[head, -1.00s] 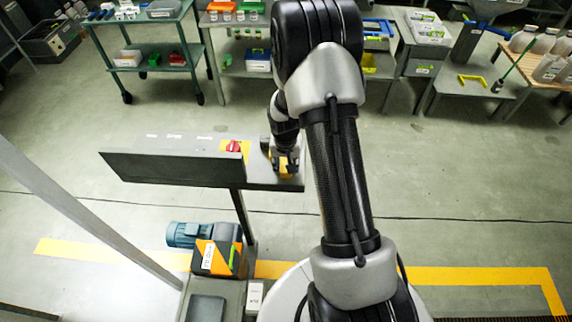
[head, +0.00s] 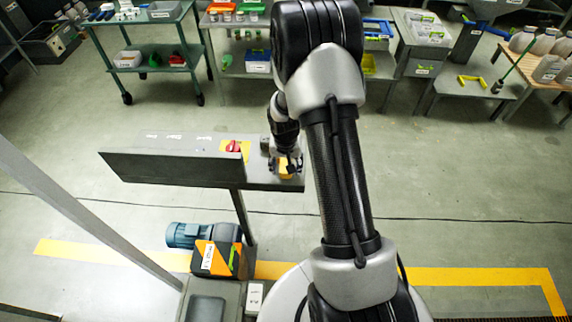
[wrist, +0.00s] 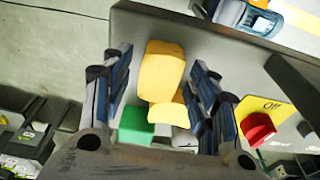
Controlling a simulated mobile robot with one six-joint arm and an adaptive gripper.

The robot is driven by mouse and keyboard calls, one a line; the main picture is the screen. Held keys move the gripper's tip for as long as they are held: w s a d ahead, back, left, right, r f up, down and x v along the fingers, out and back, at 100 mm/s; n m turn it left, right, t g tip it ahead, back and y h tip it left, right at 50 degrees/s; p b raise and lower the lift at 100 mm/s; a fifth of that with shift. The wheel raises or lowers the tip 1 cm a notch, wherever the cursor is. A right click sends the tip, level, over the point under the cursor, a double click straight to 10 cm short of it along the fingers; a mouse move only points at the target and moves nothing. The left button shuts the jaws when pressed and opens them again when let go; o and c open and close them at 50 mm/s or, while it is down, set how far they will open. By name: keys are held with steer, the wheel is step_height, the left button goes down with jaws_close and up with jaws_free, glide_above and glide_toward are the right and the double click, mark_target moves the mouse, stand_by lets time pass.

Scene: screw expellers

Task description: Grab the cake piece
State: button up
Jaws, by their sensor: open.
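My gripper (wrist: 160,98) is open, with one finger on each side of a yellow block with rounded corners (wrist: 162,70) in the wrist view. A second yellow piece (wrist: 170,113) lies partly under or beside that block, and a green block (wrist: 135,125) sits near the left finger. I cannot tell for certain which of these is the cake piece. In the head view my gripper (head: 287,162) points down at the right end of a grey panel top, over a yellow piece (head: 286,175). Whether the fingers touch anything cannot be told.
The grey panel (head: 180,170) stands on a post and carries a red knob (head: 234,146) on a yellow plate, left of the gripper. A motor (head: 190,235) stands below. Shelves and a cart (head: 150,48) stand at the back. The middle floor is clear.

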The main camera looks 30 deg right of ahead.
step_height(320, 180, up, 12)
steer(key=s+a+p, duration=0.1)
steer(key=s, duration=0.1)
step_height(320, 180, up, 9)
steer(key=n, duration=0.1)
glide_above(286, 172)
steer(key=s+a, duration=0.2)
steer(key=a, duration=0.2)
steer(key=s+a+r+n+t, duration=0.1)
steer(key=s+a+r+n, duration=0.1)
steer(key=s+a+r, duration=0.3)
steer(key=s+a+r+n+t, duration=0.2)
steer(key=s+a+r, duration=0.3)
steer(key=s, duration=0.9)
step_height(286, 172, up, 4)
steer(key=shift+s+a+f+n+y, duration=0.2)
steer(key=shift+s+f+n+y, duration=0.15)
steer(key=shift+n, duration=0.35)
steer(key=shift+o, duration=0.5)
steer(key=shift+s+a, duration=0.15)
steer(key=shift+s, duration=0.4)
